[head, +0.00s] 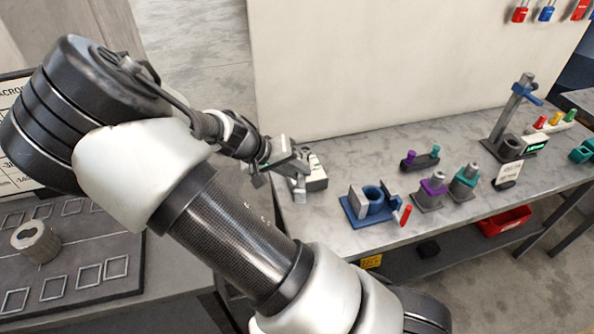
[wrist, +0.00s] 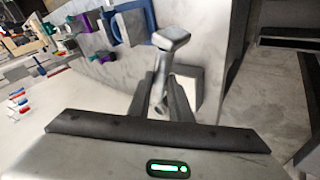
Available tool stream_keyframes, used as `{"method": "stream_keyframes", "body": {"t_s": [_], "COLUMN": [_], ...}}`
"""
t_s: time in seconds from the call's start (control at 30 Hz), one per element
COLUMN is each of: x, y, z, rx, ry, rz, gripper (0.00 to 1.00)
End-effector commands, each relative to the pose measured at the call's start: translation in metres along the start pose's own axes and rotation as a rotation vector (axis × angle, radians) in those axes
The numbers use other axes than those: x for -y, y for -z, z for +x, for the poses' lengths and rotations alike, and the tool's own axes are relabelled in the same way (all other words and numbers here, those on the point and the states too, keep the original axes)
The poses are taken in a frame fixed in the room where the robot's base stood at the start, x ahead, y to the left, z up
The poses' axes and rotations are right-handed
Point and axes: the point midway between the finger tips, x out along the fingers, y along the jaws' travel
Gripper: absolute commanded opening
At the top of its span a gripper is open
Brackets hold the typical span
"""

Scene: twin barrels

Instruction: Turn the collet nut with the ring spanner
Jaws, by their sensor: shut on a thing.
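My gripper (head: 292,168) is at the left end of the grey bench. In the wrist view its two dark fingers (wrist: 163,98) are shut on a grey metal tool, which I take to be the ring spanner (wrist: 170,40). A flat, broad end of it sticks out beyond the fingertips; its ring cannot be made out. Two grey posts stand on the bench, one with a purple collar (head: 434,186) and one with a teal collar (head: 464,180). Which part is the collet nut is too small to tell. My gripper is well to the left of both, apart from them.
A pale block (head: 316,178) is close beside my gripper. A blue fixture (head: 358,216) with a red-tipped piece stands between my gripper and the posts. A press-like stand (head: 505,146) is farther right. The bench behind the blue fixture is clear.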

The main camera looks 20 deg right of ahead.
Motion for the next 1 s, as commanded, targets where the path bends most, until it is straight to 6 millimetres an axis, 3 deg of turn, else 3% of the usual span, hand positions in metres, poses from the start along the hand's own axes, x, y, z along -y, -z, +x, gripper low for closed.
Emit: {"method": "stream_keyframes", "body": {"t_s": [1.0], "x": [0.0043], "y": [-0.0022], "z": [0.0059], "rx": [-0.001], "ry": [0.000], "rz": [0.000], "gripper": [0.00]}}
